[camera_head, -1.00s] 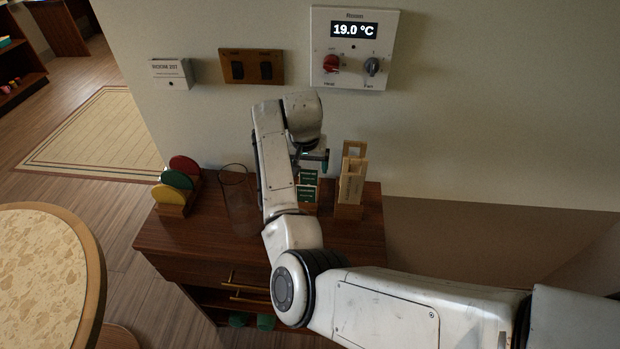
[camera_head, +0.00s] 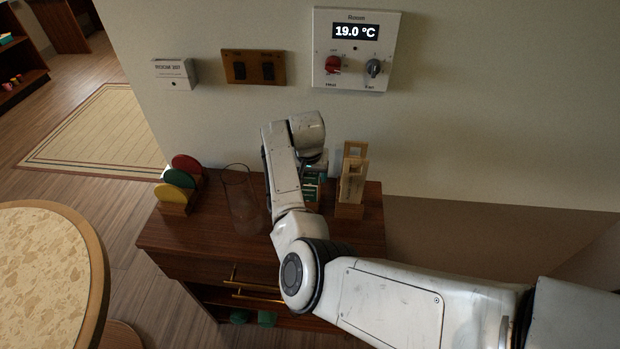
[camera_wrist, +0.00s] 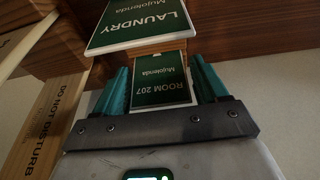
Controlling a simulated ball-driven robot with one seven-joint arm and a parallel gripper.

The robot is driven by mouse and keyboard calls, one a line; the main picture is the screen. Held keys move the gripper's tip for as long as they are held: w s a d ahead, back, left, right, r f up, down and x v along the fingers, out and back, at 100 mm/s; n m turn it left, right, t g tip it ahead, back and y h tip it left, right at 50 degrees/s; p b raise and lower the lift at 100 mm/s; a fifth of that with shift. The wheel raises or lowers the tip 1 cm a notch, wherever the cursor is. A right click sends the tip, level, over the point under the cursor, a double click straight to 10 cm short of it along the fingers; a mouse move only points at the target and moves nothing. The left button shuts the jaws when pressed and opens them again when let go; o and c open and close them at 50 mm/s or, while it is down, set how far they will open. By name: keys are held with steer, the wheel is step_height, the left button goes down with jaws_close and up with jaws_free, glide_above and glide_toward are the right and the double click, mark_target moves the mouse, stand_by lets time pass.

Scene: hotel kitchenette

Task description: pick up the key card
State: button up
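A green card with a white border reading "ROOM 207", the key card (camera_wrist: 160,85), stands in a wooden card holder (camera_wrist: 140,53) in the wrist view. A second green card reading "LAUNDRY" (camera_wrist: 142,20) is in front of it. My gripper (camera_wrist: 160,66) has its two teal fingers on either side of the ROOM 207 card, close to its edges. The fingers look open, with no clear grip on the card. In the head view the green cards (camera_head: 313,184) stand on the cabinet, partly hidden by my arm, and the fingers are mostly hidden.
A wooden stand with "DO NOT DISTURB" hangers (camera_head: 352,180) is close on the right. A clear glass vase (camera_head: 240,200) and a rack of coloured discs (camera_head: 178,184) stand left on the cabinet (camera_head: 205,235). The wall with thermostat (camera_head: 356,50) is behind.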

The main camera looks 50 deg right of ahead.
steer(key=c, duration=0.8)
steer(key=shift+r, duration=0.1)
steer(key=shift+r, duration=0.55)
steer(key=s+a+r+b, duration=0.3)
steer(key=s+a+r, duration=0.5)
steer(key=s+r, duration=0.3)
steer(key=shift+s+r, duration=0.25)
steer(key=shift+r, duration=0.15)
